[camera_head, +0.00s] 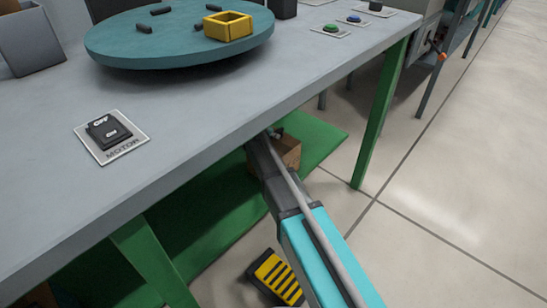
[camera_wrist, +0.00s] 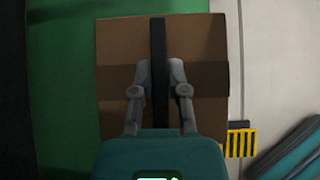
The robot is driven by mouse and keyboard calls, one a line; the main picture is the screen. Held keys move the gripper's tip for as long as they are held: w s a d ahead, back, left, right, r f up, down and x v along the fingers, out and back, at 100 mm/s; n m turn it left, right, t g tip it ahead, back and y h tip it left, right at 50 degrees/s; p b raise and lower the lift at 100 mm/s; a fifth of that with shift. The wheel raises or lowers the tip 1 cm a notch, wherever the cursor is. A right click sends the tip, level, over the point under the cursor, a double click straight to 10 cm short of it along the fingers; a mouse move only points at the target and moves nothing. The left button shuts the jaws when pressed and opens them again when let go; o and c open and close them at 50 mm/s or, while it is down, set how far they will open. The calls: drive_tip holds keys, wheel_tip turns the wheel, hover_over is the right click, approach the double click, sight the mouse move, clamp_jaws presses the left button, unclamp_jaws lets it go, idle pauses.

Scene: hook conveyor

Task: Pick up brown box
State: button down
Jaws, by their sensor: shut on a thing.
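The brown box (camera_wrist: 195,35) fills the upper middle of the wrist view, with a dark strip or handle (camera_wrist: 158,40) running along its middle. My gripper (camera_wrist: 159,68) has its two fingers on either side of that strip, closed on it. In the head view, the brown box (camera_head: 287,152) shows partly under the table edge, at the green lower shelf. My arm and the table hide much of it there, and the fingertips are hidden in that view.
The grey table (camera_head: 190,105) overhangs the green shelf (camera_head: 315,140). A green table leg (camera_head: 378,115) stands right of the box. A yellow-and-black striped block (camera_head: 277,278) is on the floor near my arm. A teal turntable (camera_head: 120,45) with a yellow square frame (camera_head: 228,26) and a motor switch (camera_head: 110,133) are on top. Open floor lies to the right.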

drive_tip(key=shift+r, duration=0.2)
idle(0.3)
wheel_tip(320, 180, up, 2)
drive_tip(key=p, duration=0.3)
drive_tip(key=shift+r, duration=0.25)
drive_tip(key=s+r+p, duration=1)
drive_tip(key=s, duration=0.4)
drive_tip(key=shift+a, duration=0.45)
drive_tip(key=shift+d, duration=0.15)
